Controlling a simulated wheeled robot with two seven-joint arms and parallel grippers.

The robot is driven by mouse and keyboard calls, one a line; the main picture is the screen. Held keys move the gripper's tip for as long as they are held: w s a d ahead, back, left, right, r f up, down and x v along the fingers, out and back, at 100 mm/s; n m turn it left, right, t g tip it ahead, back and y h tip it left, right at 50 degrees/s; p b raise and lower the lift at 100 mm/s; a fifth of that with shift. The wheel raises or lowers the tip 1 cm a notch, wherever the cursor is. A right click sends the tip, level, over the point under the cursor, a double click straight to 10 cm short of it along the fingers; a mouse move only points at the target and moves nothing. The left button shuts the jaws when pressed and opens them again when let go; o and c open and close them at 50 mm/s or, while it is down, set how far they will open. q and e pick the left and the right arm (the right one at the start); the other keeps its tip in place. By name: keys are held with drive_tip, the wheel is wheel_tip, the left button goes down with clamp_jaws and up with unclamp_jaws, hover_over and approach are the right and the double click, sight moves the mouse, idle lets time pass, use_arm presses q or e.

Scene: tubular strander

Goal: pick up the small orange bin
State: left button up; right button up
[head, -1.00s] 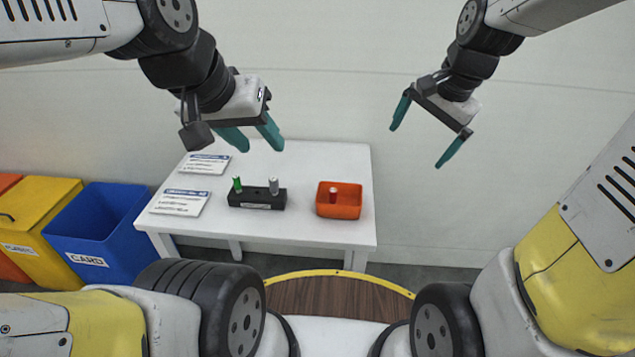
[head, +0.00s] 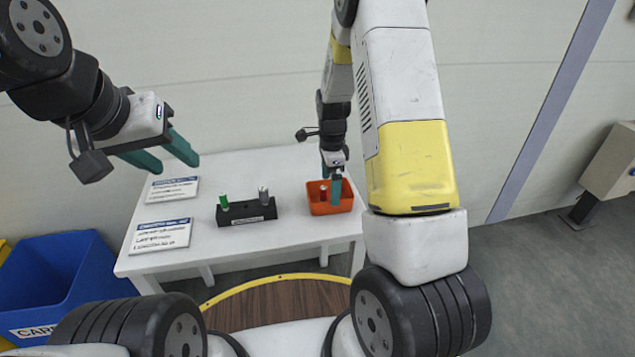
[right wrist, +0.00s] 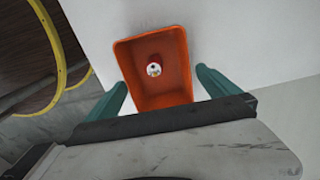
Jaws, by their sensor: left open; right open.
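The small orange bin (head: 318,208) stands on the right part of the white table, with a red cylindrical item (head: 323,192) upright inside it. In the right wrist view the bin (right wrist: 132,70) lies just ahead of and between my two teal fingers, and the item's pale round top (right wrist: 154,69) shows inside. My right gripper (right wrist: 160,90) is open, one finger on each side of the bin's near end; I cannot tell whether they touch it. In the head view my right gripper (head: 332,175) is over the bin and partly hides it. My left gripper (head: 165,155) is open and empty, above the table's left side.
A black holder (head: 246,212) with a green and a grey cylinder stands left of the bin. Two printed cards (head: 160,235) lie on the white table (head: 285,170) at left. A blue bin (head: 50,275) is on the floor at left. A grey post-mounted box (head: 610,165) stands far right.

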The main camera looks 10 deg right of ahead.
sight(329, 196)
wheel_tip(329, 196, down, 5)
drive_tip(key=shift+s+a+r, duration=0.15)
drive_tip(key=c, duration=1.1)
drive_tip(key=shift+r, duration=0.15)
drive_tip(key=shift+c, duration=0.2)
